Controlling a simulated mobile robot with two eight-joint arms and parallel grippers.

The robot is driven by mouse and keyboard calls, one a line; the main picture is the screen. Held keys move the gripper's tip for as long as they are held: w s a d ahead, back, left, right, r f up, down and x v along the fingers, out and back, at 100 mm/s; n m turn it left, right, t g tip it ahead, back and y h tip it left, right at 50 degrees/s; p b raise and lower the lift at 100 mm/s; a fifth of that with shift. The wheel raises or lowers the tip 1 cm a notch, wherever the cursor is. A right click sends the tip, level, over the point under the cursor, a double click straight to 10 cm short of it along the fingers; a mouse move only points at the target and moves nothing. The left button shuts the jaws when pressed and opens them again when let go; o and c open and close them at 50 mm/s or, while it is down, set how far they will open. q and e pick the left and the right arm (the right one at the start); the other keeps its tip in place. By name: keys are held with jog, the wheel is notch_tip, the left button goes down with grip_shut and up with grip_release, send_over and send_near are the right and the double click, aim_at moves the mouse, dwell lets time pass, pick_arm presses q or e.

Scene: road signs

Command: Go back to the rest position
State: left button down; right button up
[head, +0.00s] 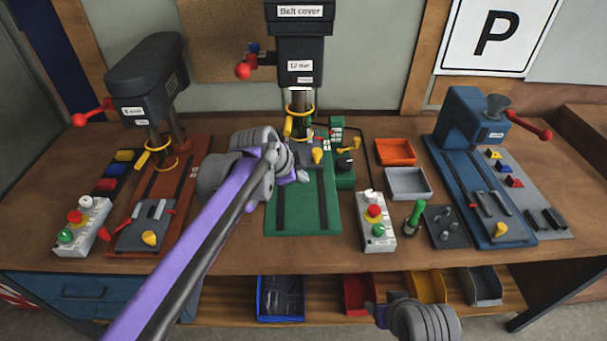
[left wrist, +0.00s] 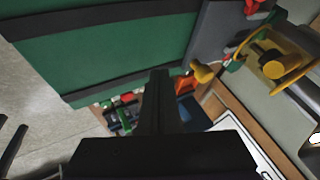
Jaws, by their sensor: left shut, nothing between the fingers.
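My left arm reaches from the lower left over the bench in the head view. My left gripper (head: 302,174) is shut and empty, at the back of the green drill base (head: 302,222), below the middle drill press (head: 297,45). In the left wrist view the closed fingers (left wrist: 158,95) show dark in front of the green base, with nothing between them. Whether they touch anything is not clear. Part of my right arm shows low at the front edge of the bench, with its gripper (head: 380,314) small and its fingers unclear.
Coloured bins (head: 280,298) sit on the shelf below.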

pick_arm(q)
jog(key=w+v, duration=0.1)
jog(key=v, duration=0.5)
jog(key=s+a+f+n+y, duration=0.2)
jog(key=s+a+f+n, duration=0.6)
jog(key=s, duration=0.4)
jog(key=s+a+f+n+y, duration=0.2)
jog(key=s+a+f+n, duration=0.6)
jog(key=s, duration=0.5)
jog(key=shift+f+n+y, duration=0.3)
dwell(0.6)
